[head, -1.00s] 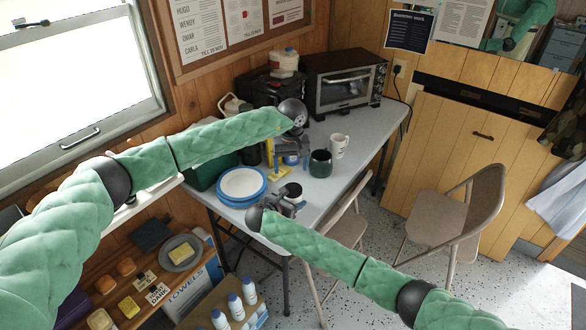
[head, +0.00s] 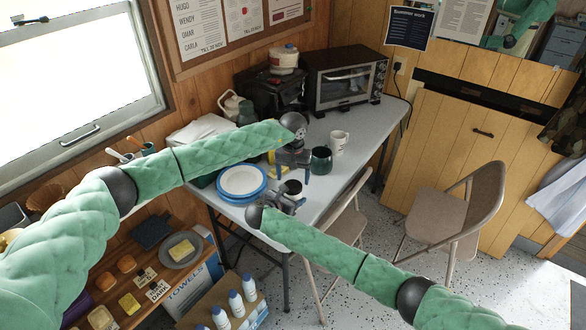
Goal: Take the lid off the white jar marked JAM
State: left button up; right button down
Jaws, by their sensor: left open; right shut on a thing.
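A small jar with a dark lid (head: 293,187) is on the table's near side, right of the stacked plates. My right gripper (head: 287,201) is shut on it from the near side and covers most of its body. No JAM marking can be read at this size. My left gripper (head: 293,164) is open and empty, pointing down with its blue fingertips just above and behind the lid, apart from it.
A dark green mug (head: 321,160) stands close to the right of my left gripper, with a white mug (head: 339,143) behind it. Blue-rimmed plates (head: 242,181) lie to the left. A toaster oven (head: 346,82) stands at the back. The table (head: 372,125) is clear at right.

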aim_at(293, 185)
pick_arm(q)
jog(key=shift+f, duration=1.65)
jog(key=c, duration=1)
jog(key=n, duration=0.7)
jog(key=o, duration=1.1)
